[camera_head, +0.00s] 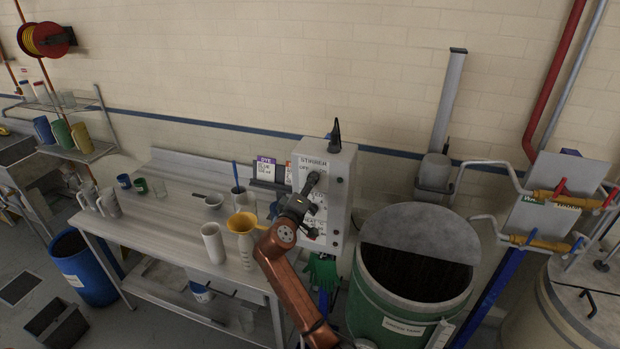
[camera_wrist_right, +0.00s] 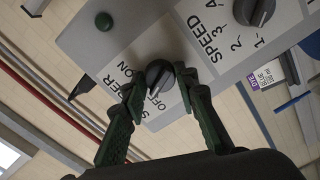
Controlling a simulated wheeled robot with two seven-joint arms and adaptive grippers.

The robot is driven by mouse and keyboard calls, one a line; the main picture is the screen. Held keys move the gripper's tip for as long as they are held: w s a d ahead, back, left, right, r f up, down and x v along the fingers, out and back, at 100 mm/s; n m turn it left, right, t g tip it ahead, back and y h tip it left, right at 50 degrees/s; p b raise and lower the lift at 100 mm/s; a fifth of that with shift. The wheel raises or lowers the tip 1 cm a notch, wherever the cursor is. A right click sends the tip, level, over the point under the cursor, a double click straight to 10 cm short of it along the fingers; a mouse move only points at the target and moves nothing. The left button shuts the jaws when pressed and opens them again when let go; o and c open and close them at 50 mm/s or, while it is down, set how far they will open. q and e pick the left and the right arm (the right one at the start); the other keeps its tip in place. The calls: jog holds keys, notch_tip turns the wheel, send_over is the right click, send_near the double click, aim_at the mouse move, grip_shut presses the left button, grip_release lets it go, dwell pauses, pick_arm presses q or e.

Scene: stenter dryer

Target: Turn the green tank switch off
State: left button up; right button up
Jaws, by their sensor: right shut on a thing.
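The grey control box (camera_head: 342,180) stands on the wall side between the bench and the green tank (camera_head: 382,318). Its top label reads STIRRER. My right gripper (camera_head: 308,186) is at the upper front of the box and partly hides its face. In the right wrist view, the dark stirrer knob (camera_wrist_right: 159,74) sits between the fingertips of my right gripper (camera_wrist_right: 160,84), which are shut on its sides. ON and OFF are printed beside the knob, and OFF is partly covered. I cannot tell for certain which mark the knob points to. My left gripper is out of view.

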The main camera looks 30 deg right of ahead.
jog(key=shift+n+p, duration=2)
jog(key=shift+n, duration=0.4)
jog(key=o, duration=1.2)
jog(key=shift+c, duration=0.2)
jog(key=v, duration=1.2)
